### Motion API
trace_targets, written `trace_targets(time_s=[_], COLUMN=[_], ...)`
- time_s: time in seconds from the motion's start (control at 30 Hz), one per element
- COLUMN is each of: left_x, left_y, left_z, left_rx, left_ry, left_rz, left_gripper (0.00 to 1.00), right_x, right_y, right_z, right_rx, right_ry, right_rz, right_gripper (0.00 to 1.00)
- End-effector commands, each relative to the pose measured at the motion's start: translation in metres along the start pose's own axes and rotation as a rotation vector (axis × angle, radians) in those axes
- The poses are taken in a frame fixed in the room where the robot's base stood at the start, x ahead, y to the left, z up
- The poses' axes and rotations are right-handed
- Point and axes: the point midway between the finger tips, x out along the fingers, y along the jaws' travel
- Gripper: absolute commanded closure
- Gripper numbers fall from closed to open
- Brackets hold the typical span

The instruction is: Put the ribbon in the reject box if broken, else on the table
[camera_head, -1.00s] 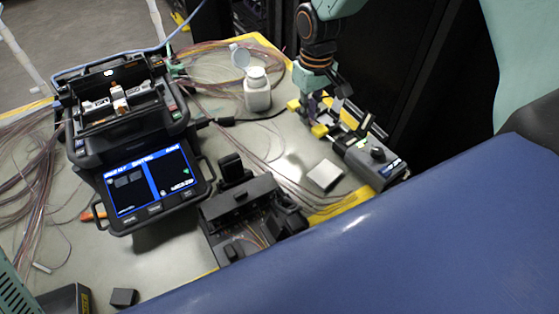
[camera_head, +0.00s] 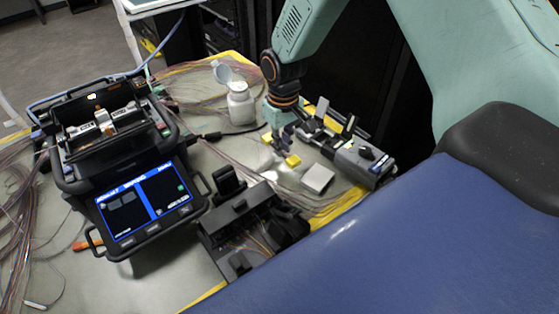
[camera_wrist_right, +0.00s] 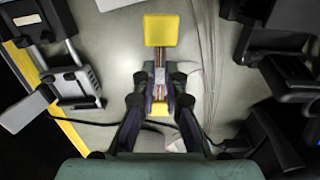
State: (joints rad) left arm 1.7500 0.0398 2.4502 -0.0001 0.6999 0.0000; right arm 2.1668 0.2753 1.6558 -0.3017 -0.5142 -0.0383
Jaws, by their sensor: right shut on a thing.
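My right gripper (camera_head: 282,143) is shut on a short narrow piece with a yellow block at each end. In the right wrist view the fingertips (camera_wrist_right: 160,90) close around its middle, where a thin ribbon with orange-brown strands (camera_wrist_right: 160,76) shows. The far yellow block (camera_wrist_right: 161,30) and near one show beyond and below the fingers; in the head view a yellow block (camera_head: 292,161) also shows. Whether the ribbon is broken is too small to tell. The table (camera_head: 190,240) lies below. No box is clearly marked as the reject box. My left gripper is not in view.
A fusion splicer (camera_head: 140,208) with a lit screen stands at left. A black open tray (camera_head: 240,215) with fibers is at the front. A grey tool (camera_head: 362,160) stands right of my gripper, a small white block (camera_head: 317,179) before it, and a white bottle (camera_head: 240,105) behind.

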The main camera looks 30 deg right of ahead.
Motion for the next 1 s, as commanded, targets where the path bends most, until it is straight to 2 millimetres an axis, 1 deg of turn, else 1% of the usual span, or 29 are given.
trace_targets(time_s=[0.03,0.23,0.4,0.47,0.7,0.87,0.9,1.0], left_x=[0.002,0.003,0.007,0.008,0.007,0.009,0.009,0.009], left_y=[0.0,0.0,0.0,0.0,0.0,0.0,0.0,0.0], left_z=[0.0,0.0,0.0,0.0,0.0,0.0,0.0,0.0], left_rx=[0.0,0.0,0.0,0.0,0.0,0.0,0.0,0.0], left_ry=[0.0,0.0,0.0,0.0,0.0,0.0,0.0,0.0], left_rz=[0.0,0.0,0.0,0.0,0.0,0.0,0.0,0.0], left_gripper=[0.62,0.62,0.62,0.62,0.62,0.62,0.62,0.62], right_x=[0.007,0.02,0.044,0.049,0.049,0.053,0.054,0.053], right_y=[0.0,0.0,-0.001,-0.002,-0.004,-0.004,-0.004,-0.003], right_z=[0.0,-0.001,0.0,0.0,-0.001,-0.001,-0.001,-0.001], right_rx=[0.0,-0.001,0.0,-0.001,-0.002,-0.002,-0.002,-0.002], right_ry=[-0.001,0.001,0.0,0.0,0.002,0.001,0.001,0.001], right_rz=[0.0,0.001,0.001,0.001,0.001,0.001,0.001,0.001], right_gripper=[1.0,1.0,1.0,1.0,1.0,1.0,0.89,0.8])
